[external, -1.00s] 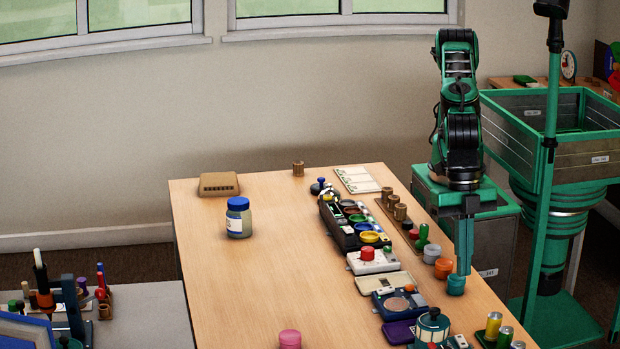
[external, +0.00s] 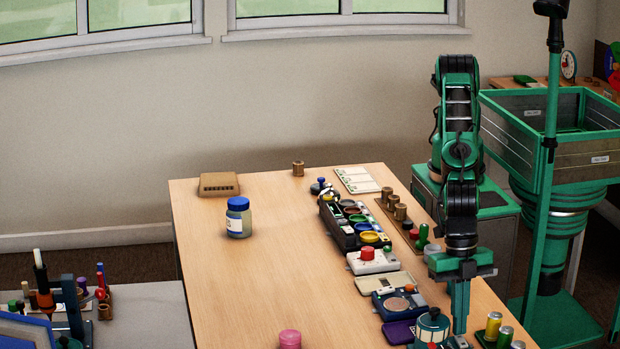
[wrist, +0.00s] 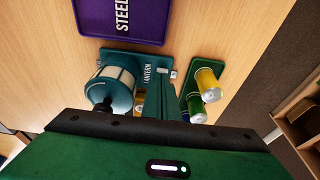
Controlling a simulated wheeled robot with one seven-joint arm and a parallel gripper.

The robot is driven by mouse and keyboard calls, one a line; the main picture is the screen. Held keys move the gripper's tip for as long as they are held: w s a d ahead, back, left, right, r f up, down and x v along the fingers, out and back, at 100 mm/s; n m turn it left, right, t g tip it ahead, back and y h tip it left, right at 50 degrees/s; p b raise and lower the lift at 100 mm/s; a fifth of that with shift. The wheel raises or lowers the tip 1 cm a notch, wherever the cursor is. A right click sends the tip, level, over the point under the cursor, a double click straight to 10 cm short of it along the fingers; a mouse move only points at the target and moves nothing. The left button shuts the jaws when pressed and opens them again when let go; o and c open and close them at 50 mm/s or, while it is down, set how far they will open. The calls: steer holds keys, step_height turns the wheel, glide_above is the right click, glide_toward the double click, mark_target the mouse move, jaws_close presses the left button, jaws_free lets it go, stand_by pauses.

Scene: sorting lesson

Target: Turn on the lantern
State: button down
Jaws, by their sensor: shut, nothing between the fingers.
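The lantern (external: 432,325) is a teal body with pale panels and a dark top knob, near the front right of the table. In the wrist view the lantern (wrist: 115,78) stands at the left end of a teal base (wrist: 133,60) lettered LANTERN. A small pale piece, perhaps a switch (wrist: 172,74), shows at the base's right end. My gripper (external: 461,329) is shut and empty, pointing down just right of the lantern. In the wrist view its fingers (wrist: 160,85) cover part of the base. I cannot tell whether they touch it. No glow shows.
A green holder (wrist: 193,72) with yellow and green cylinders stands close to the right of my fingers. A blue case with a round disc (external: 399,303) lies behind. The table's left half is mostly clear.

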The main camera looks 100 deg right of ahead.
steer(key=shift+f, duration=0.25)
steer(key=shift+d+f, duration=0.2)
steer(key=shift+f, duration=0.1)
steer(key=shift+a, duration=0.1)
steer(key=shift+a+r, duration=0.3)
steer(key=shift+a, duration=0.35)
